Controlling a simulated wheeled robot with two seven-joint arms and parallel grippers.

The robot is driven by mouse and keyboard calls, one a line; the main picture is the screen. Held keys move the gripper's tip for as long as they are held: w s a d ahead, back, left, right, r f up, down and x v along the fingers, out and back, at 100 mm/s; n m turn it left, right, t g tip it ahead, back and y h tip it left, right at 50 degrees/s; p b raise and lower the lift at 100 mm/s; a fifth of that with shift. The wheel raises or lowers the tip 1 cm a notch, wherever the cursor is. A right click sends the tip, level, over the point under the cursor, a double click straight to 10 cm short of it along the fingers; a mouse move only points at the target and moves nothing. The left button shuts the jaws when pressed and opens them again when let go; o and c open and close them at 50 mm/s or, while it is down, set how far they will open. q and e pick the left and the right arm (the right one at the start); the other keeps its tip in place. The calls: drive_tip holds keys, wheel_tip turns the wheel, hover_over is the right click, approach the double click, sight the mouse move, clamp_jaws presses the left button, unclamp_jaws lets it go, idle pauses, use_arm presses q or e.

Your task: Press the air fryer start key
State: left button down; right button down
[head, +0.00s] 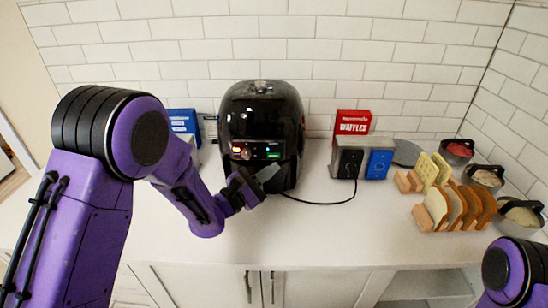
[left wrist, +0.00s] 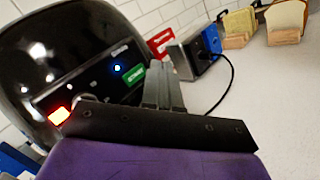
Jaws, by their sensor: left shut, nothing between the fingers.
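The black, glossy air fryer (head: 262,108) stands against the tiled wall, and its front fills the left of the left wrist view (left wrist: 60,50). Its green start key (left wrist: 133,74) is on the front panel and shows as a small green patch in the head view (head: 273,155). A red-orange lit spot (left wrist: 59,116) and a blue light (left wrist: 116,68) are on the same panel. My left gripper (head: 268,173) is shut and empty in front of the fryer, just below the panel. In the left wrist view its fingertips (left wrist: 158,68) appear just right of the green key; I cannot tell whether they touch.
A grey and blue appliance (head: 362,160) with a black cord, a red waffles box (head: 352,122), a blue box (head: 184,122), bread slices in wooden holders (head: 455,207) and several bowls (head: 520,216) stand along the counter. The front middle of the counter (head: 310,235) is clear.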

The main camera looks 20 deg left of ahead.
sight(273, 156)
use_arm(q)
drive_tip(key=shift+w+a, duration=0.2)
drive_tip(key=shift+w, duration=0.35)
drive_tip(key=shift+w+a, duration=0.2)
drive_tip(key=shift+w, duration=0.3)
drive_tip(key=shift+w+r+p, duration=0.1)
drive_tip(key=shift+p, duration=0.2)
idle(1.0)
drive_tip(key=shift+w+a, duration=0.1)
drive_tip(key=shift+w, duration=0.15)
